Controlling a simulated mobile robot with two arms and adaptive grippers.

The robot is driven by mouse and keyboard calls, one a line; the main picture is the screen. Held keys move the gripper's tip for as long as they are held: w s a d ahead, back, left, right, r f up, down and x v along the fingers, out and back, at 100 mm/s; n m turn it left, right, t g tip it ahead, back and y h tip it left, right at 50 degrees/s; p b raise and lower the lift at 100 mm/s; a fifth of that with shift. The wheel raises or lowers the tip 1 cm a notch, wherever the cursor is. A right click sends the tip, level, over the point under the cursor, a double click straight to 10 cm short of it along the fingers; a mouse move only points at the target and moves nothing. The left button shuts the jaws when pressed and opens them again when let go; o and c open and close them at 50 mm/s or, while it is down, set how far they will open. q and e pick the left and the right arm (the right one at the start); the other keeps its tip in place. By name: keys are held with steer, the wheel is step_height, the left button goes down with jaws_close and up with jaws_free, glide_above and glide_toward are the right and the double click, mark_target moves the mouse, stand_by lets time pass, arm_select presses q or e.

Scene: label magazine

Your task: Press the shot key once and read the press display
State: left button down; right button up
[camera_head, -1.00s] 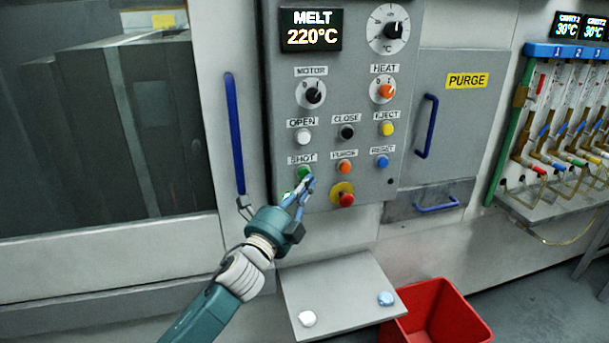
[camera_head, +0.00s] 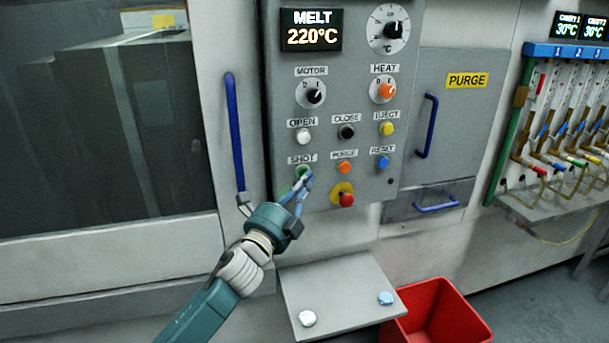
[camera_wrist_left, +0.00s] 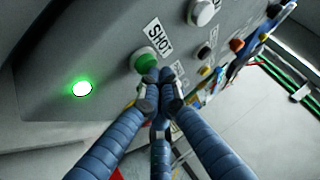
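The green shot key (camera_head: 300,170) sits under the SHOT label at the lower left of the grey press panel. My left gripper (camera_head: 306,180) is at the key's lower right and partly covers it. In the left wrist view the green key (camera_wrist_left: 145,61) shows just beyond the closed fingertips (camera_wrist_left: 160,88), which overlap its lower edge. I cannot tell whether they touch it. The fingers are together with nothing between them. The press display (camera_head: 311,30) reads MELT 220°C. My right gripper is not in view.
An orange purge key (camera_head: 344,167) and a red knob on yellow (camera_head: 346,198) are close to the right. A green light (camera_wrist_left: 82,90) glows in the left wrist view. A shelf (camera_head: 345,290) and red bin (camera_head: 440,315) are below.

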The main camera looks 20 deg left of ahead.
arm_select(q)
steer(key=shift+w+a, duration=0.15)
steer(key=shift+w, duration=0.05)
stand_by(0.5)
steer(key=shift+s, duration=0.1)
steer(key=shift+s+d, duration=0.45)
steer(key=shift+s, duration=0.15)
steer(key=shift+s+d+p, duration=0.35)
steer(key=shift+s+d, duration=0.35)
steer(key=shift+s, duration=0.35)
steer(key=shift+s+d+p, duration=0.3)
steer(key=shift+s+d, duration=0.4)
steer(key=shift+s, duration=0.35)
